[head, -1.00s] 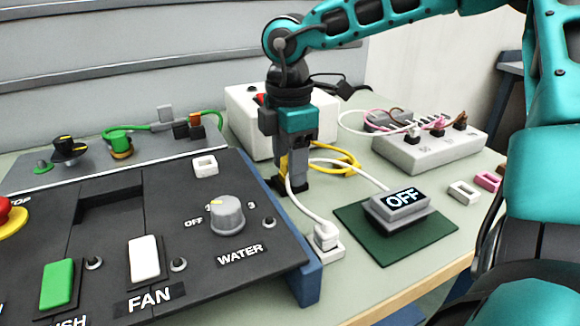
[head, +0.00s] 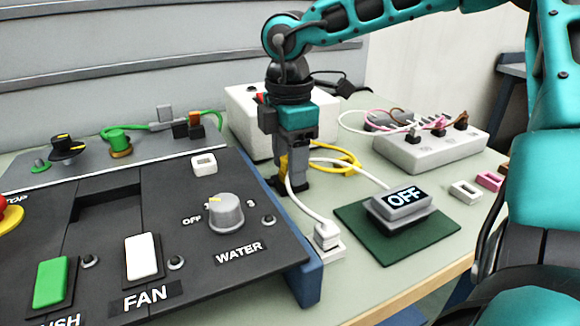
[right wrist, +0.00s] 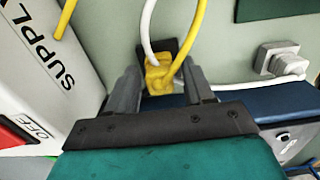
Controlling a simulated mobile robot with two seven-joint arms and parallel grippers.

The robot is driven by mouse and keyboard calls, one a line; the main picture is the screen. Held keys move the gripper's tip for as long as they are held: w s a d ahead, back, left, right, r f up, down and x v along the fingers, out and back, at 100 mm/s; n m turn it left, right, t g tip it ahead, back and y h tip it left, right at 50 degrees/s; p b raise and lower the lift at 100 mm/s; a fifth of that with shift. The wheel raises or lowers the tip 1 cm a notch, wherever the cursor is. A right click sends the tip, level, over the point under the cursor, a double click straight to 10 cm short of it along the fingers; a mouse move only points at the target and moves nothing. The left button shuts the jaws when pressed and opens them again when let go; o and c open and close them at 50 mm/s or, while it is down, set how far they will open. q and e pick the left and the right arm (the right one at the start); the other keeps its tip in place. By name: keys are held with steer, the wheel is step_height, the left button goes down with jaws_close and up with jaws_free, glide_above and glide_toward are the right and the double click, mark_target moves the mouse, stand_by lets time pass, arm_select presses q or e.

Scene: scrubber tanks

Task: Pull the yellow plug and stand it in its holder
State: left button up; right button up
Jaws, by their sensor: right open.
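The yellow plug (right wrist: 158,76) shows in the right wrist view between my two fingers, with its yellow cable rising from it. It stands at a small black base (right wrist: 172,48), which may be its holder; I cannot tell how it is seated. My right gripper (right wrist: 161,80) is open, a finger on each side of the plug. In the head view my right gripper (head: 291,188) points down beside the control panel and hides most of the plug; the yellow cable (head: 347,160) loops behind it. My left gripper is out of view.
A white cable runs close by the fingers. A white supply box (head: 240,115) stands behind my gripper. The black control panel (head: 165,205) with its blue edge is at left. A display on a green mat (head: 430,235) and a white power strip (head: 400,155) are at right.

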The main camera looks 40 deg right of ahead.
stand_by(0.4)
jaws_close()
steer(key=shift+r, duration=0.1)
stand_by(0.4)
steer(key=shift+w+r, duration=0.1)
steer(key=shift+r, duration=0.45)
steer(key=shift+r+p, duration=0.35)
steer(key=shift+r, duration=0.05)
steer(key=shift+r+p, duration=0.95)
steer(key=shift+r, duration=1)
